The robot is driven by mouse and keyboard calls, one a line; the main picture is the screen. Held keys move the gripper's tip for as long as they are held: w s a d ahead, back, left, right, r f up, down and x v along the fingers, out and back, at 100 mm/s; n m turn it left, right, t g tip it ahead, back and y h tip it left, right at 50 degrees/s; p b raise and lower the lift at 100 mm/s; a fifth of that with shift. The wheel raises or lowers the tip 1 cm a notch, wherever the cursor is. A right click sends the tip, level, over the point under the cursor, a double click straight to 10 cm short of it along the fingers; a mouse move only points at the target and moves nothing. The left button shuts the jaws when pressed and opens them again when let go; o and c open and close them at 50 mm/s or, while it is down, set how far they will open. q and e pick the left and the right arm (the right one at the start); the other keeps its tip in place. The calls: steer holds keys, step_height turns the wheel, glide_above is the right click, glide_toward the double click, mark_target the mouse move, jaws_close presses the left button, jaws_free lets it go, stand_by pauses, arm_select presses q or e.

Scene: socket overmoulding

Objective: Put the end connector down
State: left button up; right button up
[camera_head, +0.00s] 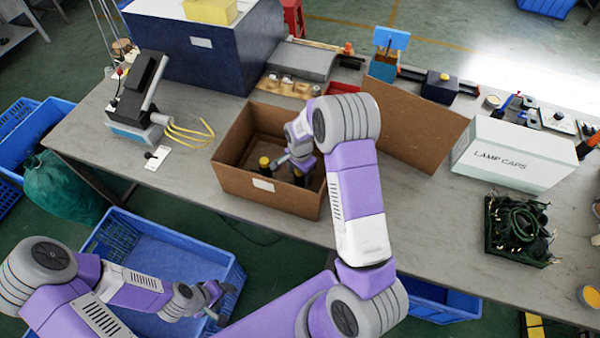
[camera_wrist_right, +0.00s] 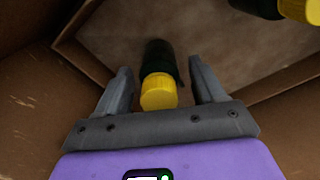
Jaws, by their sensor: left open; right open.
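An end connector with a yellow end and a dark body (camera_wrist_right: 158,92) lies between the spread fingers of my right gripper (camera_wrist_right: 158,70) in the right wrist view, with a gap on each side. My right gripper (camera_head: 302,166) is open and low inside the cardboard box (camera_head: 262,197) in the head view. A second yellow-and-dark connector (camera_head: 264,164) is in the box to its left; a second one also shows at the top right of the wrist view (camera_wrist_right: 298,9). My left gripper (camera_head: 218,296) is open and empty, over the blue crate (camera_head: 130,225) in front of the table.
A brown cardboard panel (camera_head: 415,125) stands right of the box, beside the white LAMP CAPS box (camera_head: 515,155). A black tray of dark cables (camera_head: 518,228) is at the right. A dark device with yellow wires (camera_head: 140,95) stands at the left. The table's front strip is mostly clear.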

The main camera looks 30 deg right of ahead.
step_height(320, 180, up, 12)
steer(key=shift+r+p, duration=0.15)
steer(key=shift+p, duration=0.75)
